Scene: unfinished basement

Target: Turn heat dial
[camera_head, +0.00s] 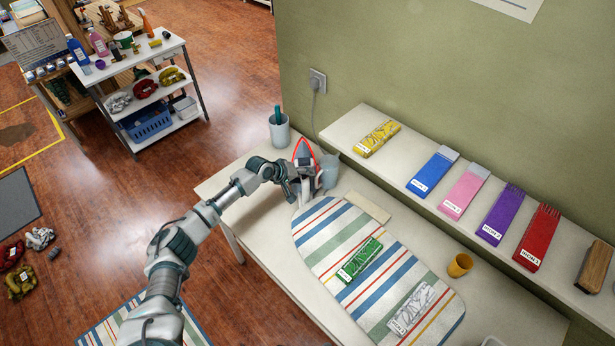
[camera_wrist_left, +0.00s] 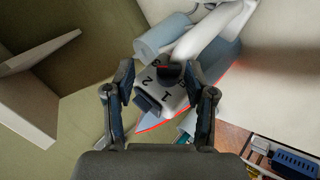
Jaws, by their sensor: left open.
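The iron (camera_head: 304,154) stands upright at the far left end of the white table, its red-edged soleplate showing; my gripper partly hides it in the head view. Contact cannot be told. My right gripper is not in view.
A grey cup (camera_head: 279,133) stands left of the iron, and a bluish cup (camera_head: 329,172) is close on its right. A striped ironing pad (camera_head: 325,232) bears green and white packets. A wall shelf (camera_head: 352,122) holds several coloured boxes.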

